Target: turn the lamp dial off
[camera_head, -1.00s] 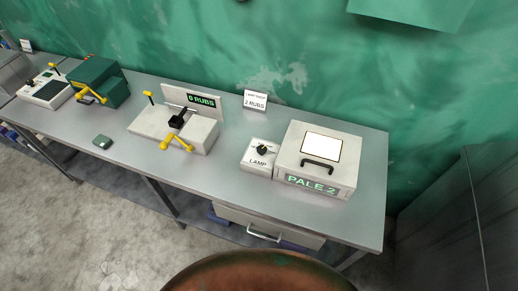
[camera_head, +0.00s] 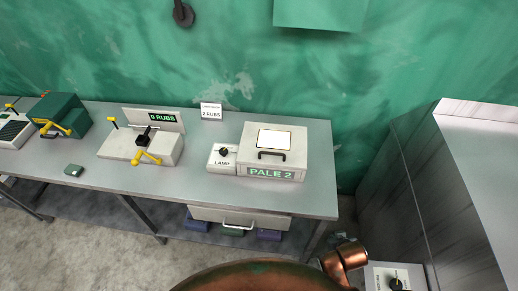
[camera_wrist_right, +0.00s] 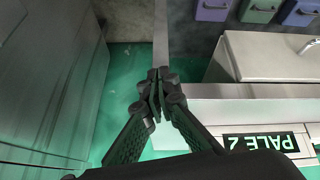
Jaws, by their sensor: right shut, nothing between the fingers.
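The lamp dial (camera_head: 224,152) is a small black knob on a white box labelled LAMP (camera_head: 220,165), on the grey bench. Its setting is too small to read. The box stands at the left side of the larger PALE 2 box (camera_head: 290,155), which has a bright white window on top. In the right wrist view the PALE 2 sign (camera_wrist_right: 262,141) shows upside down at lower right. My right gripper (camera_wrist_right: 155,90) is shut and empty there, near the bench's end and apart from the boxes. The lamp dial is not in that view. My left gripper is not in view.
A tall grey cabinet (camera_head: 395,185) stands right of the bench (camera_head: 318,190), across a gap. A white panel with a black knob (camera_head: 397,284) is at the bottom right. A crank device (camera_head: 140,145) stands left of the lamp box. A drawer (camera_head: 240,218) hangs under the bench.

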